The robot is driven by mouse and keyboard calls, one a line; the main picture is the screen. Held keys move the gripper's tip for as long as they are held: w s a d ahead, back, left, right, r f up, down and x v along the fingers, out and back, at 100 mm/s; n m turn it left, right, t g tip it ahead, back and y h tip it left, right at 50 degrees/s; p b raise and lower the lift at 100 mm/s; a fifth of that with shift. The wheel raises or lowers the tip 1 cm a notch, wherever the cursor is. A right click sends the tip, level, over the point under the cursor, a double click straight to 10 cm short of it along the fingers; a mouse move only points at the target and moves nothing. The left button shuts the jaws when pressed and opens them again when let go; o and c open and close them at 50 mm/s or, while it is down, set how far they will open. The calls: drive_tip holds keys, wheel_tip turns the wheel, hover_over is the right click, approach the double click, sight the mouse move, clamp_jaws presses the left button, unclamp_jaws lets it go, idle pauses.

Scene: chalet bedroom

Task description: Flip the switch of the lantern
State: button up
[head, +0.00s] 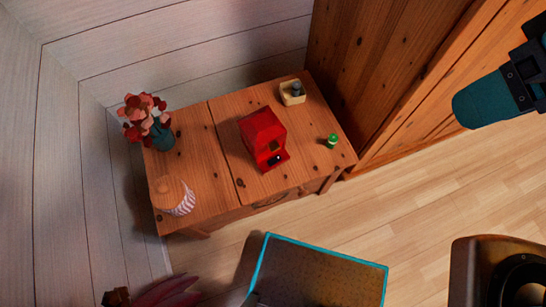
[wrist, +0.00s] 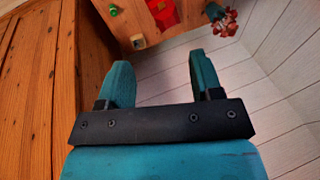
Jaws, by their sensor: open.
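A red boxy object (head: 263,138), which I take to be the lantern, stands on a wooden table (head: 190,130). Part of the red object shows at the top of the wrist view (wrist: 163,12). My gripper (wrist: 160,68) is open and empty, its two teal fingers wide apart. In the head view my gripper (head: 480,102) is at the upper right, away from the table and in front of the wooden wardrobe.
On the table are a cream block with a grey top (head: 292,93), a small green item (head: 332,140), a teal vase with red flowers (head: 162,135) and a striped, wooden-topped jar (head: 175,196). A tall wooden wardrobe (head: 385,70) stands right of the table.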

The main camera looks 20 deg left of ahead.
idle(0.3)
